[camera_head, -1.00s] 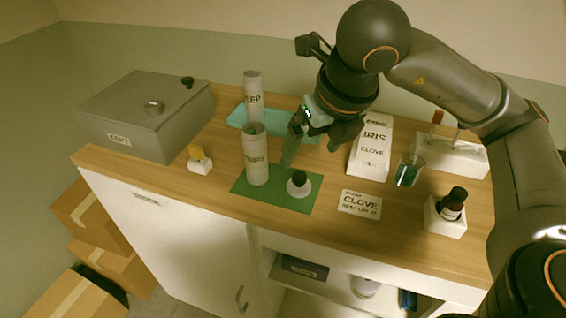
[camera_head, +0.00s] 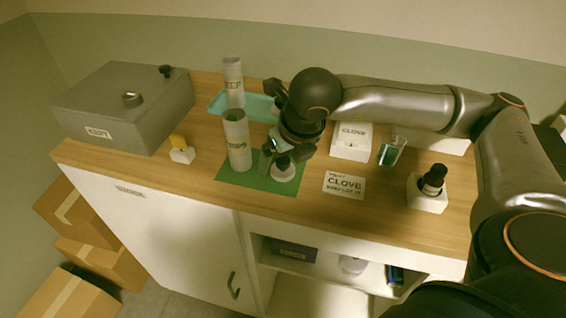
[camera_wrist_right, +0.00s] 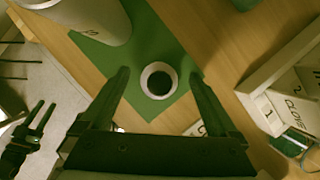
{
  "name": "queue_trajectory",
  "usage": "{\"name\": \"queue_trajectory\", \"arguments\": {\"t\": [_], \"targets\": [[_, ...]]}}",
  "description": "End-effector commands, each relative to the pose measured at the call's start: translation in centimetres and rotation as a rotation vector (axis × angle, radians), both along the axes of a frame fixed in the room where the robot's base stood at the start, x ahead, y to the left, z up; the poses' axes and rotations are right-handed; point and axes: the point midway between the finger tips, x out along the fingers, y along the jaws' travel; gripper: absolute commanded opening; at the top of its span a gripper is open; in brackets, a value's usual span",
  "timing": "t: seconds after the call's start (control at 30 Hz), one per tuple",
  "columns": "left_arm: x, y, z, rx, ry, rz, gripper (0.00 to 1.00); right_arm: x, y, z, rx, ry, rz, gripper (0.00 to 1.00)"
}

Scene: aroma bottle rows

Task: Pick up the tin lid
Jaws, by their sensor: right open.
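The tin lid (camera_head: 286,173) is a small pale disc with a black knob, lying on the green mat (camera_head: 232,178). My right gripper (camera_head: 275,160) is open just above it and partly hides it in the head view. In the right wrist view the lid (camera_wrist_right: 147,80) shows between the two open fingers, apart from both. An open-topped grey tin (camera_head: 238,145) stands upright on the mat, left of the lid. My left gripper (camera_wrist_right: 40,117) shows only in the right wrist view, low at the left, its fingers apart and empty.
A second tin (camera_head: 233,75) stands on a teal tray (camera_head: 217,103) behind. A grey box (camera_head: 110,105) and a yellow-topped block (camera_head: 181,153) are left. A clove card (camera_head: 344,185), white box (camera_head: 350,151), glass (camera_head: 391,150) and dark bottle (camera_head: 434,180) are right.

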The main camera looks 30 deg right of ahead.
Motion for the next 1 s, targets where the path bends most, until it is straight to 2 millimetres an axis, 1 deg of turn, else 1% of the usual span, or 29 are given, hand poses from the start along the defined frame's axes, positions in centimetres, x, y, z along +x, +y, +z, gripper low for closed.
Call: {"name": "queue_trajectory", "arguments": {"t": [0.1, 0.27, 1.0], "targets": [[0.04, -0.01, 0.04, 0.0, -0.001, 0.0, 0.5, 0.14, 0.01, -0.38, 0.0, 0.0, 0.001, 0.95], [0.05, -0.01, 0.04, 0.0, -0.001, 0.0, 0.5, 0.13, 0.02, -0.35, 0.0, -0.001, 0.001, 0.95], [0.08, 0.0, 0.07, 0.0, -0.002, 0.0, 0.5, 0.12, 0.03, -0.29, 0.0, -0.001, 0.001, 0.12]]}}
